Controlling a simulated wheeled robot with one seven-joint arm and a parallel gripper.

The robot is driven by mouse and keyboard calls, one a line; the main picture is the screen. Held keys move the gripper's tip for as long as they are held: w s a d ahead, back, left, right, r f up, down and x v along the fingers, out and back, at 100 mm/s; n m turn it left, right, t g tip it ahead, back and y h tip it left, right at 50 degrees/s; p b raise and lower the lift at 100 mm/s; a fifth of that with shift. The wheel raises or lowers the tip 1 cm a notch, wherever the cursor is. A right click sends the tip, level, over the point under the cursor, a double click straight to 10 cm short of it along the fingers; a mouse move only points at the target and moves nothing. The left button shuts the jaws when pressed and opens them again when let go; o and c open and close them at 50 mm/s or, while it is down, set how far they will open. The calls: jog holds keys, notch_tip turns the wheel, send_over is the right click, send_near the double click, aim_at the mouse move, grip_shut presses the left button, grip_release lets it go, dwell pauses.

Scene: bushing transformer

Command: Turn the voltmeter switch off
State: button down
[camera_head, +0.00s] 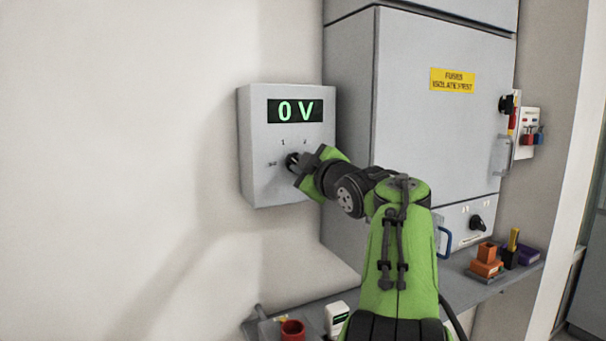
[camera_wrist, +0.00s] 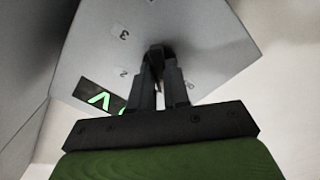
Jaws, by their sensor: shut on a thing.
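The voltmeter (camera_head: 259,185) is a grey box on the wall, left of the large cabinet. Its green display (camera_head: 295,111) reads "0 V". The black rotary switch (camera_head: 292,161) sits on the lower part of its face, with small position marks around it. My gripper (camera_head: 298,166) is at the switch and shut on it. In the wrist view, the fingers of my gripper (camera_wrist: 159,90) close around the black switch (camera_wrist: 157,58), and they hide part of it. The voltmeter face (camera_wrist: 90,55) shows tilted there, with marks "2" and "3" visible.
A tall grey cabinet (camera_head: 440,120) with a yellow label stands right of the voltmeter, close to my arm. A shelf (camera_head: 470,287) below holds a red cup (camera_head: 292,331), orange blocks (camera_head: 486,264) and other small items. The wall left of the voltmeter is clear.

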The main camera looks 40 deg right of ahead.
jog(key=shift+d+f+n+b, duration=0.1)
jog(key=shift+n+b, duration=0.5)
jog(key=shift+n, duration=1.25)
jog(key=shift+f+n+b, duration=0.1)
jog(key=shift+n+b, duration=0.45)
jog(key=shift+n, duration=1.3)
jog(key=c, duration=1.1)
grip_release()
jog(key=shift+r, duration=0.1)
jog(key=b+v, duration=0.1)
jog(key=v, duration=1.4)
jog(key=shift+s+a, duration=0.25)
jog(key=shift+s, duration=0.1)
